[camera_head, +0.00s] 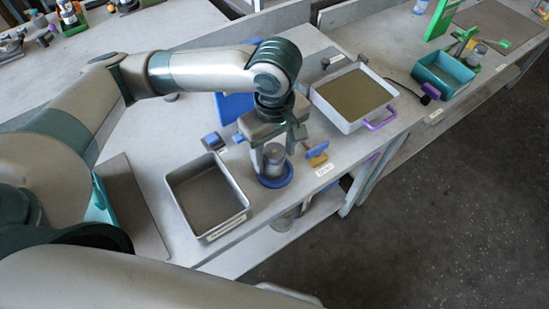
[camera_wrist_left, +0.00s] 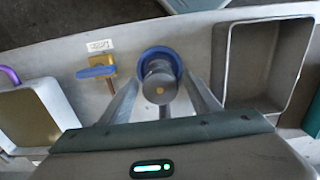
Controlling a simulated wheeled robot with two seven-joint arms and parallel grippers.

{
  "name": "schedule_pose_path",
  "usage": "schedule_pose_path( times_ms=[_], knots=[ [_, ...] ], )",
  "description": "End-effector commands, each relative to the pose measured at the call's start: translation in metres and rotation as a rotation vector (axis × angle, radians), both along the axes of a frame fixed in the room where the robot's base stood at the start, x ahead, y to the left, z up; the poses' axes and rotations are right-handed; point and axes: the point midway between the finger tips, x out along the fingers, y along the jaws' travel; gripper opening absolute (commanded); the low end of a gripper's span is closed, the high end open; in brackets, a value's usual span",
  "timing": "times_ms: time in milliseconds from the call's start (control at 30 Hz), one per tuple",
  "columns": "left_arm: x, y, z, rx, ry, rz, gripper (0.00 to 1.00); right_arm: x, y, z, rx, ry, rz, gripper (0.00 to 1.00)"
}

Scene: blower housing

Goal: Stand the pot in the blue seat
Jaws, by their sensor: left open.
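The pot (camera_head: 273,158) is a small grey metal cylinder. It stands upright in the round blue seat (camera_head: 277,181) near the front edge of the bench. In the left wrist view the pot (camera_wrist_left: 159,84) shows from above, with the blue ring of the seat (camera_wrist_left: 158,51) showing behind it. My left gripper (camera_head: 273,153) points down over the pot with its fingers open, one on either side. I cannot tell whether a finger touches the pot. The pot's lower end is partly hidden in the wrist view. My right gripper is not in view.
An empty grey tray (camera_head: 240,207) stands left of the seat. A blue and tan clamp-like part (camera_head: 316,155) is close on the right. Farther right is a tray with a tan inside (camera_head: 354,96) and a purple handle (camera_head: 382,121).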

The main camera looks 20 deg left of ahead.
Motion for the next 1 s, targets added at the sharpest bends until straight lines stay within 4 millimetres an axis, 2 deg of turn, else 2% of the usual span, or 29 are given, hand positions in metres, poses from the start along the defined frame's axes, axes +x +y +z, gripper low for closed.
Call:
schedule_pose_path(
  times_ms=[300,500,667,1000],
  knots=[
    [0.001,-0.001,0.057,-0.002,-0.005,0.000,0.57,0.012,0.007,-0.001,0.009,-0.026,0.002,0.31],
    [0.001,-0.001,0.081,-0.001,-0.002,0.000,0.57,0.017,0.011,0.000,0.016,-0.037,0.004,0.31],
    [0.000,0.000,0.089,-0.001,-0.001,0.001,0.57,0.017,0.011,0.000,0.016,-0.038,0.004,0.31],
    [0.000,0.000,0.089,-0.001,0.000,0.001,0.57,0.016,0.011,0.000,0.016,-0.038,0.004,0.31]
  ],
)
